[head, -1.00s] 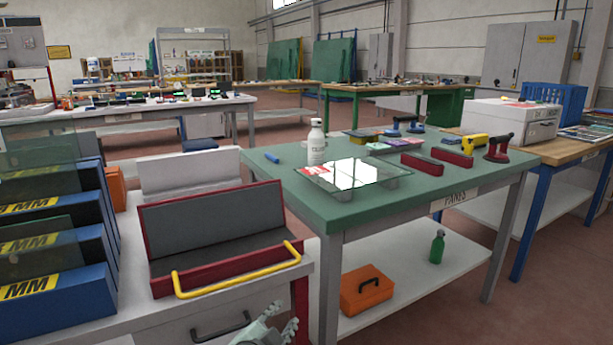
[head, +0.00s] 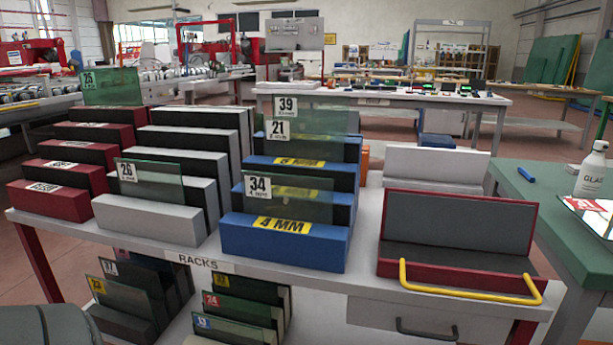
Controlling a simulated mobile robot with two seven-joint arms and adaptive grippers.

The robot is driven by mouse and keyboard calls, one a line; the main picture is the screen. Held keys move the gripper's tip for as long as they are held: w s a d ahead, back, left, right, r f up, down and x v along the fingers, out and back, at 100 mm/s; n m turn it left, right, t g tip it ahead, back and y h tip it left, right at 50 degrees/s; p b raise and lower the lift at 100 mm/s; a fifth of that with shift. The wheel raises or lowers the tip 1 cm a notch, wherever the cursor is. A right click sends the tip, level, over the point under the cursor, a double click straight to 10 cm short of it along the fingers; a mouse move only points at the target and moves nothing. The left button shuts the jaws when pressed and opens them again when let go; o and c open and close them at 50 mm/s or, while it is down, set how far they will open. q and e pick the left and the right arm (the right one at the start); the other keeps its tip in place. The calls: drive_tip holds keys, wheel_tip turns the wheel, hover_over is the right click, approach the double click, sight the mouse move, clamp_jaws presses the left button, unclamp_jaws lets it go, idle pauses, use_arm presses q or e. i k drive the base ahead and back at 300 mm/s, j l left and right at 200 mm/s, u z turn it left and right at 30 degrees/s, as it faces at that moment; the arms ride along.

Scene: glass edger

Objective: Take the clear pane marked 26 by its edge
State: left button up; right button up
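The pane marked 26 (head: 155,183) is a see-through, slightly green sheet with a white label at its upper left. It stands upright in a slot of the front grey rack block (head: 150,218), in the middle column on the rack table. Its lower edge is hidden in the block; its top edge and upper face are free. Neither of my grippers is in view.
Blue racks right of it hold panes marked 34 (head: 288,200), 21 and 39. Red racks (head: 45,197) stand left, with pane 25 (head: 112,87) behind. A red tray with a yellow handle (head: 465,278) sits right. More panes stand on the shelf below.

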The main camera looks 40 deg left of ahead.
sight(148, 180)
drive_tip(key=u, duration=2.25)
drive_tip(key=i+j, duration=0.15)
drive_tip(key=j, duration=0.2)
drive_tip(key=i+j, duration=0.15)
drive_tip(key=j, duration=0.2)
drive_tip(key=i+j, duration=0.15)
drive_tip(key=j, duration=0.2)
drive_tip(key=i+j, duration=0.15)
drive_tip(key=j, duration=0.2)
